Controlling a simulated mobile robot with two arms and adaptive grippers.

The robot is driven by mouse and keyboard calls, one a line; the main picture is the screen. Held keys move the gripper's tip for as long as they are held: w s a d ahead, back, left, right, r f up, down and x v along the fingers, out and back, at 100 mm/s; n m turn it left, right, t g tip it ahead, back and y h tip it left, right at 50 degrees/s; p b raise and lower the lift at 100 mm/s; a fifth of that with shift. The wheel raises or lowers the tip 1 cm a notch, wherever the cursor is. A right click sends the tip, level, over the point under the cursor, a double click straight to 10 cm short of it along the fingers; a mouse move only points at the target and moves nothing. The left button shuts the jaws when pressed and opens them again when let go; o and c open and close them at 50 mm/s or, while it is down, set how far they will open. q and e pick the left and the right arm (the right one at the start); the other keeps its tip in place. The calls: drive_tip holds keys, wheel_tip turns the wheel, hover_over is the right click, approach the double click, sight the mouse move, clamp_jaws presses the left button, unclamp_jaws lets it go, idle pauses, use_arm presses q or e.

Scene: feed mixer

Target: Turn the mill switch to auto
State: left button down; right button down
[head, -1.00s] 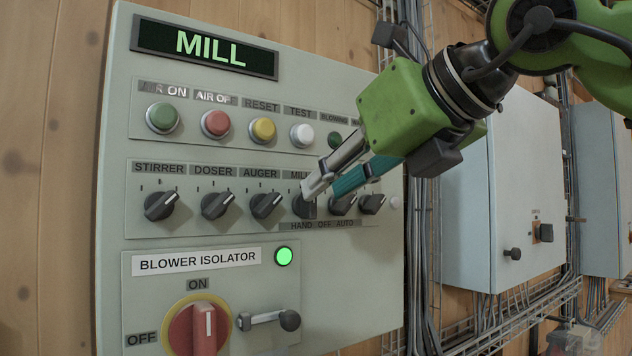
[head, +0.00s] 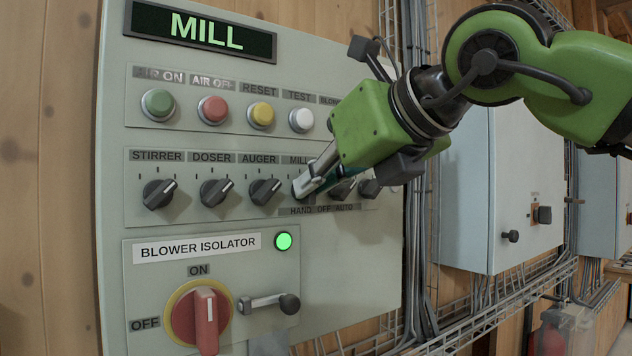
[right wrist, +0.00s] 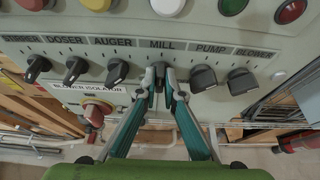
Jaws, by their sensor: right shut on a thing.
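The mill switch (head: 297,190) is a dark rotary knob under the MILL label (head: 297,160), fourth in the row; my gripper mostly hides it in the head view. My right gripper (head: 306,186) reaches it from the upper right. In the right wrist view the two fingertips (right wrist: 159,84) are shut on the mill switch (right wrist: 160,71), one on each side. The HAND OFF AUTO strip (head: 320,209) is below it; the knob's exact pointing direction cannot be told. My left gripper is not in view.
The auger switch (head: 264,191) is close to the left. The pump switch (right wrist: 204,78) and blower switch (right wrist: 241,82) are close to the right. Above is a row of push buttons, including a white one (head: 301,119). Below are a lit green lamp (head: 284,241) and the red isolator handle (head: 207,318).

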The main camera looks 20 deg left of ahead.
drive_tip(key=shift+w+d+f+m+g+y+b, duration=0.15)
drive_tip(key=shift+m+g+y+b, duration=0.6)
drive_tip(key=shift+m+b, duration=0.85)
drive_tip(key=shift+w+d+m+g+y+b, duration=0.15)
drive_tip(key=shift+m+g+y+b, duration=0.55)
drive_tip(key=shift+m+b, duration=0.85)
drive_tip(key=shift+y, duration=0.25)
drive_tip(key=c, duration=2.2)
unclamp_jaws()
drive_tip(key=shift+w, duration=0.1)
drive_tip(key=shift+o, duration=0.2)
drive_tip(key=v, duration=1.2)
